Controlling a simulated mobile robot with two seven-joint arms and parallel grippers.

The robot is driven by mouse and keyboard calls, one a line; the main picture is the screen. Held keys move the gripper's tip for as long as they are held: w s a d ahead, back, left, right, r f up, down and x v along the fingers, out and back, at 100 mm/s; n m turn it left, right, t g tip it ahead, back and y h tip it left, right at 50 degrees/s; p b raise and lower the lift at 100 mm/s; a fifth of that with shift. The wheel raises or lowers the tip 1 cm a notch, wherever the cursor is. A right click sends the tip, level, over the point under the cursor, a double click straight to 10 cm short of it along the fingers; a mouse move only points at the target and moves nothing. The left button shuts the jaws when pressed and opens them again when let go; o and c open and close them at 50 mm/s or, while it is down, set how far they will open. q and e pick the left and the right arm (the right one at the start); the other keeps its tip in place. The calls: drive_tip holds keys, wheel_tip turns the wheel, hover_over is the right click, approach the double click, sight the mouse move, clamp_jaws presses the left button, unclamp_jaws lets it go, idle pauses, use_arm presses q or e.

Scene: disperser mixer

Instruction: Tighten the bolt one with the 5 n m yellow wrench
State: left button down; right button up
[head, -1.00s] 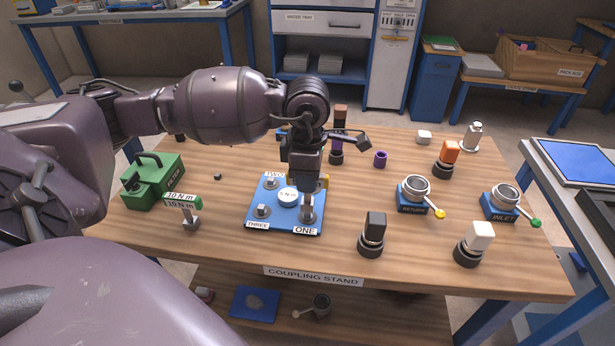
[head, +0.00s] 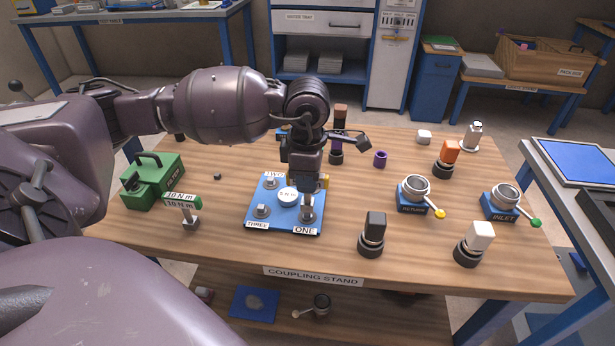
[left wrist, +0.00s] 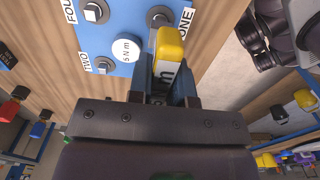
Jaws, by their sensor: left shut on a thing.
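The blue plate (head: 280,226) lies on the table with bolts and a round 5 N m label (head: 288,196). Bolt one (head: 308,211) stands at its near right corner, beside the ONE label (head: 304,230). My left gripper (head: 304,180) is over that corner, pointing down. In the left wrist view it is shut on the yellow wrench (left wrist: 169,47), whose yellow end sticks out between the fingers. A bit of yellow (head: 325,182) shows beside the gripper in the head view. The gripper hides the wrench's lower part, so I cannot tell whether it touches bolt one. My right gripper is not in view.
A green-labelled 10 N m wrench (head: 186,208) stands left of the plate, near a green toolbox (head: 153,182). A black-topped fitting (head: 373,234), the RETURN valve (head: 413,192) and the INLET valve (head: 502,202) stand to the right.

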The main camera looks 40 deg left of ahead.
use_arm(q)
drive_tip(key=shift+f, duration=0.5)
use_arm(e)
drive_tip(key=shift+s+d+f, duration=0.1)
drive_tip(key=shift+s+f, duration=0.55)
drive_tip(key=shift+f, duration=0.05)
use_arm(q)
drive_tip(key=shift+f, duration=0.25)
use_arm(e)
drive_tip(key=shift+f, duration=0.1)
use_arm(q)
drive_tip(key=shift+f+b, duration=0.3)
drive_tip(key=shift+b, duration=0.1)
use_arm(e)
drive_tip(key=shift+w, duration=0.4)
use_arm(q)
drive_tip(key=shift+f, duration=0.2)
drive_tip(key=c, duration=1)
unclamp_jaws()
drive_tip(key=shift+r, duration=0.1)
drive_tip(key=shift+c, duration=0.2)
drive_tip(key=shift+o, duration=0.4)
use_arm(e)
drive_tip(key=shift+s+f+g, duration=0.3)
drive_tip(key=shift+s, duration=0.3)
